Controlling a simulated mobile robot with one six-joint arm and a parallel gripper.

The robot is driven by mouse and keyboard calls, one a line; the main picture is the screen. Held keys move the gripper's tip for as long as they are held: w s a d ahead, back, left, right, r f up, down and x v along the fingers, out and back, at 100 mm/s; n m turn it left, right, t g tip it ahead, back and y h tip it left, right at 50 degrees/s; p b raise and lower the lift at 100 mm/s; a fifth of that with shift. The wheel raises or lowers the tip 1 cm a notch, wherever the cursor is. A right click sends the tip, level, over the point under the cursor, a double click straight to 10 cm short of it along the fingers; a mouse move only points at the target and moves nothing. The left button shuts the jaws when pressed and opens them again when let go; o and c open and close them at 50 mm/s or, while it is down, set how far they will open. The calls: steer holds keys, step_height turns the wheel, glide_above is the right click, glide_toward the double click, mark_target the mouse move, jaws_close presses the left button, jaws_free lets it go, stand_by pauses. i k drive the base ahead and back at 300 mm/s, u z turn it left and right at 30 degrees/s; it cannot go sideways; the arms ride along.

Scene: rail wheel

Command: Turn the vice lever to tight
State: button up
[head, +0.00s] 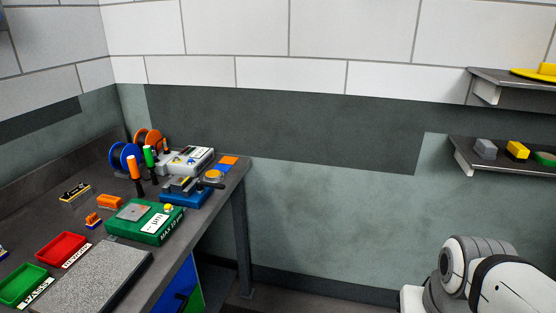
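A small vice with a blue base (185,197) and grey jaws stands on the dark workbench (222,200), near its right edge. A dark lever (211,183) sticks out at the vice's right side, below a round orange-tan part (213,174). The vice is small in the head view, and I cannot tell whether the lever is at tight. My gripper is not in view. Only white and grey links of my own arm show at the lower right, well apart from the bench.
A green scale (150,222) stands in front of the vice, and a grey-white device (187,160) stands behind it. Green- and orange-handled tools (135,168) stand to its left. Red (62,250) and green trays lie nearer. Wall shelves (490,160) hang at right.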

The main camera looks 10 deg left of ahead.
mark_target(200, 184)
steer(key=u, duration=0.3)
steer(key=i, duration=1.2)
steer(key=u, duration=0.9)
steer(key=k, duration=0.85)
steer(key=u, duration=0.15)
steer(key=i, duration=0.9)
steer(key=z, duration=0.1)
